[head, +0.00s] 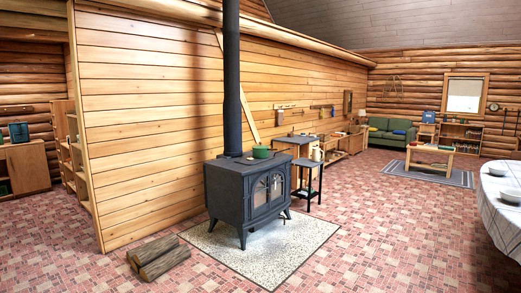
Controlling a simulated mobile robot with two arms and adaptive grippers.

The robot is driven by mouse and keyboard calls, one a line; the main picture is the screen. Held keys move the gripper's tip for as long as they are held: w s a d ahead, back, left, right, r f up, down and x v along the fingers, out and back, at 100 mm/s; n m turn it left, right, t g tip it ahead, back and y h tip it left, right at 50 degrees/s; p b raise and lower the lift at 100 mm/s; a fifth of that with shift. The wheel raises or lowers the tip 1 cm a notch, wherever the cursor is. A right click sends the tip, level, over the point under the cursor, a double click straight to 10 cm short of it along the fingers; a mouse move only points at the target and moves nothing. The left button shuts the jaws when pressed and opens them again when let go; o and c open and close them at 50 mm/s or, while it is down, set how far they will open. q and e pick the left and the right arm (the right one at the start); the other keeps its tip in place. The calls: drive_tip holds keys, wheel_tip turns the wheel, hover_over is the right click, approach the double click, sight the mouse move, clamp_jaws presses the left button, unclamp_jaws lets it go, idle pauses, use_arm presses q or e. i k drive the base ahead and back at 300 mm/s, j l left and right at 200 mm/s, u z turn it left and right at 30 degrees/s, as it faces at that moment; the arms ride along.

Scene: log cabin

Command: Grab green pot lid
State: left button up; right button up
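A small green pot (261,151) stands on top of the dark wood stove (240,168) in the middle of the head view. Its lid (261,147) seems to sit on it, but it is too small to make out clearly. Neither of my grippers shows in the head view.
The stove stands on a speckled stone pad (290,253) beside the wooden wall. Split logs (158,256) lie on the floor at its left. A small dark side table (308,185) stands behind it. A cloth-covered table (490,212) is at the right edge. Tiled floor between is clear.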

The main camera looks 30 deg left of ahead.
sight(261, 145)
drive_tip(key=i+j+u, duration=0.35)
drive_tip(key=i+u, duration=0.15)
drive_tip(key=i, duration=0.15)
drive_tip(key=i+j+u, duration=0.1)
drive_tip(key=i+u, duration=0.4)
drive_tip(key=i, duration=4)
